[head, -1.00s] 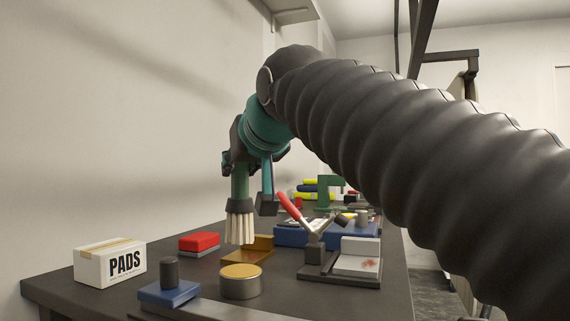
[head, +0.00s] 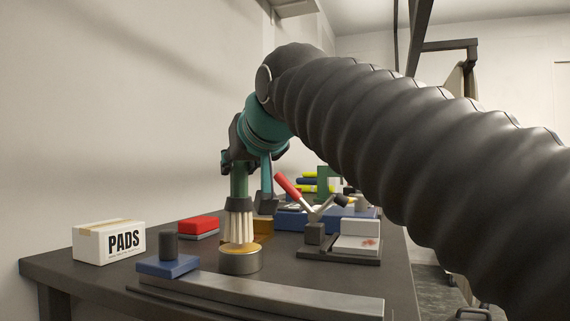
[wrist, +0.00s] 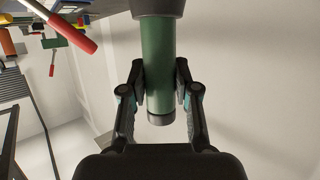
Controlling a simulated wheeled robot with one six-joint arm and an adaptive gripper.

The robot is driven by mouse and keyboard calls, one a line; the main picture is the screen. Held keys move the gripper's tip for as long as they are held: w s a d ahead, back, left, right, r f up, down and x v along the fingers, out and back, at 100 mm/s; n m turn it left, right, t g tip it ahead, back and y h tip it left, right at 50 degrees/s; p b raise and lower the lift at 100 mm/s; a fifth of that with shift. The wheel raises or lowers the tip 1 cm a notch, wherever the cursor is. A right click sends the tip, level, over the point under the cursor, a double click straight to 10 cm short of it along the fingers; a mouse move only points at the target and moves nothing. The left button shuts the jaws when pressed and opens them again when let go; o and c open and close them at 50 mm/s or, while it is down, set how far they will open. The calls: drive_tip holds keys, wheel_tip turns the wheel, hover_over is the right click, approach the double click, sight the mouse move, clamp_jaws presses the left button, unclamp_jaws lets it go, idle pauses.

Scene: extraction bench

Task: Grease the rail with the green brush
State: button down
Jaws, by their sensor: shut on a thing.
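The green brush has a green handle (head: 240,183), a dark collar and pale bristles (head: 239,226). It hangs upright, bristles down. My gripper (wrist: 160,72) is shut on the handle, seen in the wrist view with a finger on each side. The bristle tips are at the yellow top of a round grey tin (head: 240,263), seemingly touching it; how deep they go is unclear. The rail (head: 262,294), a long grey metal bar, lies along the bench's near edge, in front of the tin. The bristles are out of the wrist view.
A white PADS box (head: 108,243) stands at the left. A blue block with a dark knob (head: 168,265) lies left of the tin. A red block (head: 198,225) is behind. A red-handled clamp (head: 315,234) stands to the right, with blue and yellow items beyond.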

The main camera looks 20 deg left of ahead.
drive_tip(key=shift+f+b, duration=0.4)
drive_tip(key=shift+f, duration=0.3)
idle(1.5)
drive_tip(key=shift+r, duration=0.1)
drive_tip(key=shift+r+p, duration=3.3)
drive_tip(key=shift+r, duration=0.25)
